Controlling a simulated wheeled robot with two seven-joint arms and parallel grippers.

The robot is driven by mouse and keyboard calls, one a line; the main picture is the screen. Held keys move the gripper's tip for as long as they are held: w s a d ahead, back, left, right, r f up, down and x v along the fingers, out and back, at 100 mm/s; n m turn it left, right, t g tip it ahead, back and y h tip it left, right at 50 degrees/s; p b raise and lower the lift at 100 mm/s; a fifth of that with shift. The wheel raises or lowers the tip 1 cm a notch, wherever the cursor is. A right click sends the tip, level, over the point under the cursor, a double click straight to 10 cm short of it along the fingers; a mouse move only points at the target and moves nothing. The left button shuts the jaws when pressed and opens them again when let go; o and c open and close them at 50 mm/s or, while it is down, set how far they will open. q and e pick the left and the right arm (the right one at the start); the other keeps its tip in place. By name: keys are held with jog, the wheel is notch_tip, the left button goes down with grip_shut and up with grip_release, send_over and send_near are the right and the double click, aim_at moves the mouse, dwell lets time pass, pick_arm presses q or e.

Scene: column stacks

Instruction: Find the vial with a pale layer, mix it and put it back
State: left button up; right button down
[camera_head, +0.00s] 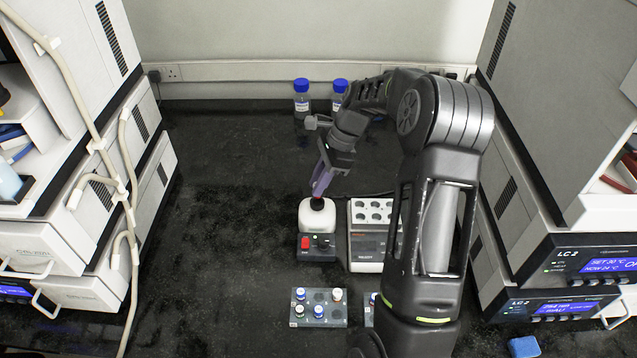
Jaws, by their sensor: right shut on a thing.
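My right gripper (319,192) points down at the dark cup (317,204) on top of a white mixer (318,222). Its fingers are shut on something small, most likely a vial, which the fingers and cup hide. A second rack (369,316) is mostly hidden behind my right arm. Layers inside the vials are too small to tell. My left gripper is not in view.
A pale block with round wells (365,248) stands right of the mixer, partly behind my arm. Two blue-capped bottles (302,104) stand at the back. Instrument stacks (540,130) wall both sides. A blue block (523,346) lies front right. The left bench is clear.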

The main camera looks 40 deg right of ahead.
jog(key=shift+r+p, duration=0.7)
jog(key=shift+r, duration=0.45)
